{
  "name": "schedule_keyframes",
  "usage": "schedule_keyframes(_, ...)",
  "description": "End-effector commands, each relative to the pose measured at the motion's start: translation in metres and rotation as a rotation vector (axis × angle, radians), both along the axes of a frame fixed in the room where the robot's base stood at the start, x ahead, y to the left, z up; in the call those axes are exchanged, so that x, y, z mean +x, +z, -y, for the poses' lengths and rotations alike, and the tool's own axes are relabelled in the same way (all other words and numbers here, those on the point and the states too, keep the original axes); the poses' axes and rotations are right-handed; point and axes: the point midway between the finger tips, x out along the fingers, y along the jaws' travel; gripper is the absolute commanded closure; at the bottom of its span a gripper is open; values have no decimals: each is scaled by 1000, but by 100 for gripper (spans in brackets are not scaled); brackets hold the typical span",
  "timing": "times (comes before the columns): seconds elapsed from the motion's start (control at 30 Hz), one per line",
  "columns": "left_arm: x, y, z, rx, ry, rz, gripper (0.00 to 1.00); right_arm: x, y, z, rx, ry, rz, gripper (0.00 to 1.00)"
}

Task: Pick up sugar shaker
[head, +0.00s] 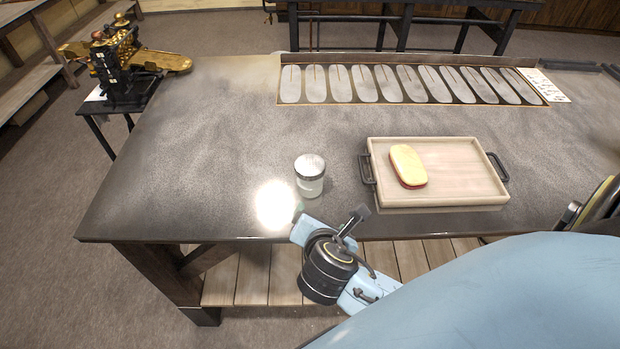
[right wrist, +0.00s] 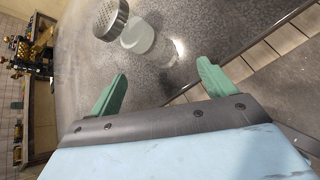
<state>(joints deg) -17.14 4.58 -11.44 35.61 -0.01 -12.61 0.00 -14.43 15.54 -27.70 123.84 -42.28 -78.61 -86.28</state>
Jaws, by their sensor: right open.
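The sugar shaker (head: 310,176) stands upright near the front edge of the dark table, a clear glass body with a metal lid. In the right wrist view the shaker (right wrist: 138,34) is at the top, beyond the fingertips, with its perforated lid toward the upper left. My right gripper (right wrist: 160,72) is open, its two green fingers apart with nothing between them. In the head view my right gripper (head: 322,228) is at the table's front edge, just nearer than the shaker and apart from it. Its fingers are hard to make out there. My left gripper is not in view.
A wooden tray (head: 440,195) with dark handles holds a sandwich-like item (head: 407,166) to the right of the shaker. A panel with a row of pale ovals (head: 393,85) lies at the back. A black and gold machine (head: 120,62) stands at far left. The table's left part is clear.

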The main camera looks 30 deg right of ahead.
Motion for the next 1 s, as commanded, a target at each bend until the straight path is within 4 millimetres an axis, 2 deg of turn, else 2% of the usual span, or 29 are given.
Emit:
schedule_keyframes(0.1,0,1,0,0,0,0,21,17,16,-2,-255,149,-22,17)
schedule_keyframes(0.3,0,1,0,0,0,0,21,29,29,-4,-482,260,-52,17)
schedule_keyframes(0.47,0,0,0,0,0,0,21,47,23,6,-511,272,-56,17)
schedule_keyframes(0.7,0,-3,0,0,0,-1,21,82,5,27,-506,269,-56,17)
schedule_keyframes(1.0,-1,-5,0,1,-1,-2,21,100,-7,38,-504,270,-56,17)
